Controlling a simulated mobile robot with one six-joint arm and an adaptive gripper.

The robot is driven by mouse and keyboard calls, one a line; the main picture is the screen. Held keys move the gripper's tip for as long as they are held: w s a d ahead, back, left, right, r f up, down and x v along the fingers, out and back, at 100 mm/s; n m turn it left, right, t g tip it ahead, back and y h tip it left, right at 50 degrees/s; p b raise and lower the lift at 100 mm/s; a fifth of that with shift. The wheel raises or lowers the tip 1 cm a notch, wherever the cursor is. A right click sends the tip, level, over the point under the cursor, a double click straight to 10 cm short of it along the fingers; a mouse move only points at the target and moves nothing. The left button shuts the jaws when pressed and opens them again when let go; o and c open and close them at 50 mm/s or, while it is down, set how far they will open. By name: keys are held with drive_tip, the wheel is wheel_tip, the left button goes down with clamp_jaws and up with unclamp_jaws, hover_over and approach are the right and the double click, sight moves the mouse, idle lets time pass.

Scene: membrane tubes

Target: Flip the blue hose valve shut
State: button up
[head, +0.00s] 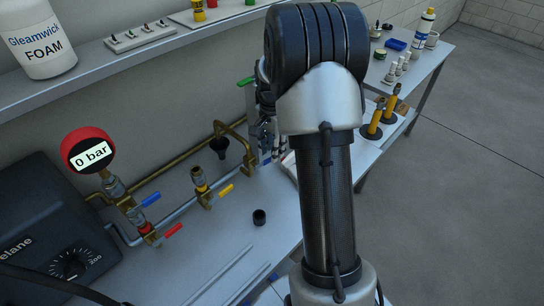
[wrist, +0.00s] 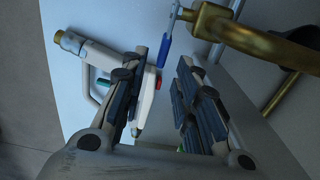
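A blue lever (wrist: 166,42) hangs beside a thick brass pipe (wrist: 235,30) at the top of the wrist view. It lies in line with the gap between my fingertips; whether it is between them or beyond them I cannot tell. In the head view a blue-handled valve (head: 150,199) sits by the gauge, at the left; I cannot tell if this is the same lever. My gripper (wrist: 163,58) is open, with a wide gap and no grip on anything. In the head view my gripper (head: 264,132) is partly hidden by my arm, near the brass gooseneck pipe (head: 236,128).
A red-handled valve (head: 172,231) and a yellow-handled valve (head: 225,190) stand on the pipework. The gauge (head: 88,152) reads 0 bar. A white fitting with a red part (wrist: 145,95) shows behind my fingers.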

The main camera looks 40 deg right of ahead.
drive_tip(key=shift+f, duration=1.15)
drive_tip(key=shift+c, duration=0.5)
clamp_jaws()
